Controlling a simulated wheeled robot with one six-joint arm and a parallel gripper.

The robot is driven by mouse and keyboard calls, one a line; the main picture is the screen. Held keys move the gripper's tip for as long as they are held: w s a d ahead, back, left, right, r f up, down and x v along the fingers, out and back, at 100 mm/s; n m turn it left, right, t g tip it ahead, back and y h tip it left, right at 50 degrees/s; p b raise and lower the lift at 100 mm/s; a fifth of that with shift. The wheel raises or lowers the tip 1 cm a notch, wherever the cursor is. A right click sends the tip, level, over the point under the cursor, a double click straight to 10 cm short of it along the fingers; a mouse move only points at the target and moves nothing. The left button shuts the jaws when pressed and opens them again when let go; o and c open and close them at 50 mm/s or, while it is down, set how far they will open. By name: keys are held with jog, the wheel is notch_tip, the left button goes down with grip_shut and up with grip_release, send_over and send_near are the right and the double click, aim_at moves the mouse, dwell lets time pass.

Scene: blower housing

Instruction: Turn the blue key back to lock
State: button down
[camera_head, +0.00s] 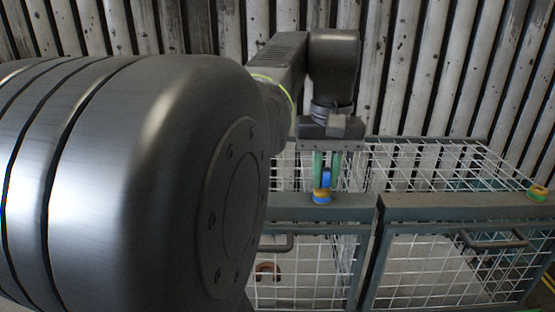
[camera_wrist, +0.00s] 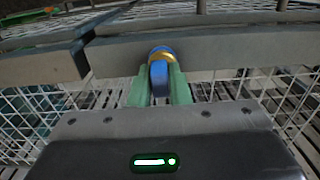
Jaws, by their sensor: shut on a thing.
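The blue key (camera_head: 326,178) stands on a yellow and blue collar (camera_head: 321,196) on the top rail of the cage front. My gripper (camera_head: 327,172) reaches down from above with its green fingers on either side of the key. In the wrist view the fingers (camera_wrist: 160,86) are shut on the blue key (camera_wrist: 159,76), with the yellow collar (camera_wrist: 161,57) just beyond. The fingers partly hide the key, and its exact turn angle is hard to tell.
A white wire mesh cage with grey-green rails (camera_head: 450,208) spans the front. A second lock collar (camera_head: 538,193) sits at the far right. Door handles (camera_head: 492,239) stick out below the rail. A corrugated wall (camera_head: 440,70) stands behind.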

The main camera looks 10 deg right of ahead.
jog(key=shift+r+n+p, duration=0.15)
jog(key=shift+n+p, duration=0.55)
jog(key=shift+n, duration=0.5)
jog(key=shift+n+p, duration=0.35)
jog(key=shift+n, duration=0.95)
jog(key=n+p, duration=0.1)
jog(key=n, duration=0.2)
jog(key=shift+w+n+p, duration=0.1)
jog(key=shift+n+p, duration=0.2)
jog(key=shift+p, duration=0.05)
jog(key=shift+n, duration=0.6)
